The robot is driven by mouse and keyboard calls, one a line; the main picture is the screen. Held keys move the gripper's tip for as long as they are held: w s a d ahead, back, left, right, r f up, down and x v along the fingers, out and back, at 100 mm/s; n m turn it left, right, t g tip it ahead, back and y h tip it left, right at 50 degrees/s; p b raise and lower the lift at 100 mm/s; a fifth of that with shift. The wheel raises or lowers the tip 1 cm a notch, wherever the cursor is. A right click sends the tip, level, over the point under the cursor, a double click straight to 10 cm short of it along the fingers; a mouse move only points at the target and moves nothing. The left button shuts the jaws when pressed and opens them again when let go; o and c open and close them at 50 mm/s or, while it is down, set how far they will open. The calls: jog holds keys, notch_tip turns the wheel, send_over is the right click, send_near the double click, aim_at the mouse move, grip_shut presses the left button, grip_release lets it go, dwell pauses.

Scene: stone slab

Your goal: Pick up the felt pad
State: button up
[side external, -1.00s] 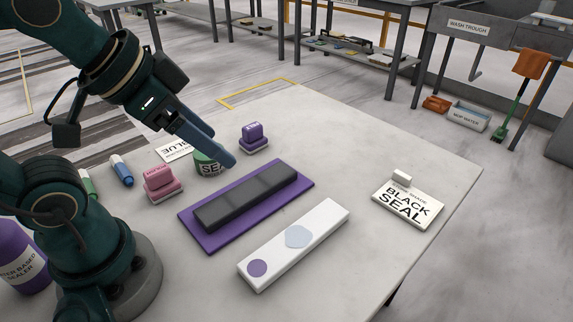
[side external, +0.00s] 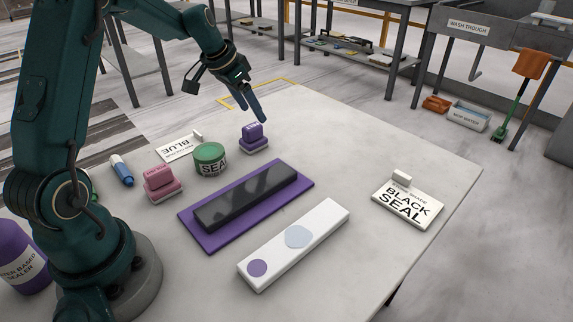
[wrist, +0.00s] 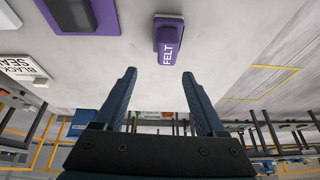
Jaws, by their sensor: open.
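The felt pad (side external: 251,132) is a small purple block on a paler base, on the slab beyond the sealer tin. In the wrist view the purple pad (wrist: 168,46) reads FELT and lies beyond the fingertips, near the middle of their gap. My gripper (side external: 261,116) is above and close to the pad in the side view. In the wrist view my gripper (wrist: 159,74) has its two fingers wide apart with nothing between them. The side view does not show the exact height over the pad.
A green tin (side external: 210,160) and a pink block (side external: 161,183) stand left of the pad. A dark bar (side external: 247,195) lies on a purple mat (side external: 205,240), with a white board (side external: 315,243) in front. A BLACK SEAL sign (side external: 408,208) is at right. The slab's far right is clear.

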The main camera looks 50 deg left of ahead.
aim_at(252, 126)
jog(key=shift+s+a+f+g, duration=0.2)
jog(key=shift+a+f, duration=0.1)
jog(key=shift+f, duration=0.25)
jog(key=shift+s+a+f+g, duration=0.15)
jog(key=shift+a+f, duration=0.1)
jog(key=shift+f, duration=0.3)
jog(key=shift+x, duration=2.35)
jog(key=shift+r, duration=0.1)
grip_shut()
